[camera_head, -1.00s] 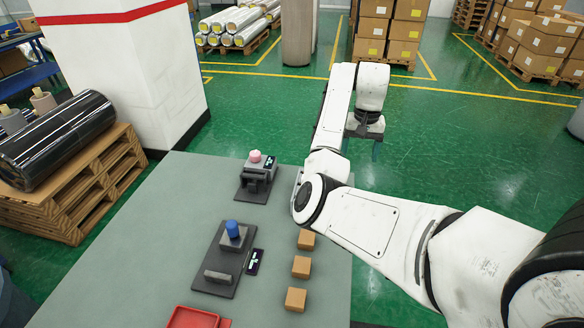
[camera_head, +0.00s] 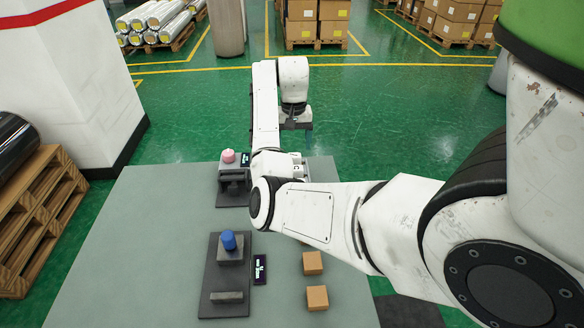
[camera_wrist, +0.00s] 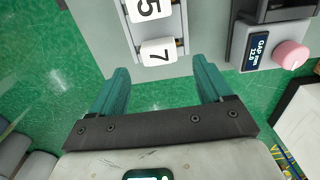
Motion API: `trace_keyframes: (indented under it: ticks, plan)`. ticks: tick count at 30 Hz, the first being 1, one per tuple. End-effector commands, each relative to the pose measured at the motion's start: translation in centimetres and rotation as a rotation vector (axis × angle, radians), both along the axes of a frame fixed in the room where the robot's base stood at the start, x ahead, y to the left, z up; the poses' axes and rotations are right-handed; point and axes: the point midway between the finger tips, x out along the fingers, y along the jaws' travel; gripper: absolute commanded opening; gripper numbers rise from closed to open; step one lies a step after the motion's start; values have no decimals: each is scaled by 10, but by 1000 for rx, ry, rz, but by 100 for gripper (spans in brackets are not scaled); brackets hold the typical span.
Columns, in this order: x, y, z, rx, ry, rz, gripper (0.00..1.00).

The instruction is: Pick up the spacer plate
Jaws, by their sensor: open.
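White plates marked 5 (camera_wrist: 148,10) and 7 (camera_wrist: 158,51) stand in a narrow rack (camera_wrist: 128,32) at the table edge in the wrist view. I cannot tell for sure that one is the spacer plate. My gripper (camera_wrist: 162,78) is open, its two teal fingers apart and nothing between them. The 7 plate lies just ahead of the gap between the fingertips, apart from them in the picture. In the head view my gripper (camera_head: 297,124) hangs past the table's far edge. My arm largely hides the rack there.
A dark fixture with a pink knob (camera_wrist: 291,55) and a small display stands right of the rack. The grey table (camera_head: 140,240) also holds a fixture with a blue knob (camera_head: 229,240) and small brown blocks (camera_head: 313,263).

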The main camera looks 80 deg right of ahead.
Motion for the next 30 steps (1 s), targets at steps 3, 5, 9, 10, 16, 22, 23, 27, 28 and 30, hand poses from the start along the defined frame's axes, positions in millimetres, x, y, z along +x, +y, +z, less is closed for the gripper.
trace_keyframes:
  ticks: [3,5,9,10,16,22,23,27,28,30]
  plan:
    - [-1,1,-8,0,1,-2,79]
    - [-1,2,-16,1,1,0,79]
    - [-1,7,-33,3,2,0,79]
    - [-1,6,-38,3,1,-1,79]
    - [0,6,-52,-1,0,-1,79]
    - [0,6,-53,-1,0,-1,79]
    - [0,6,-53,-1,0,-1,76]
    - [0,6,-53,-1,0,-1,62]
    - [0,6,-53,-1,0,-1,60]
    - [0,6,-53,-1,0,-1,53]
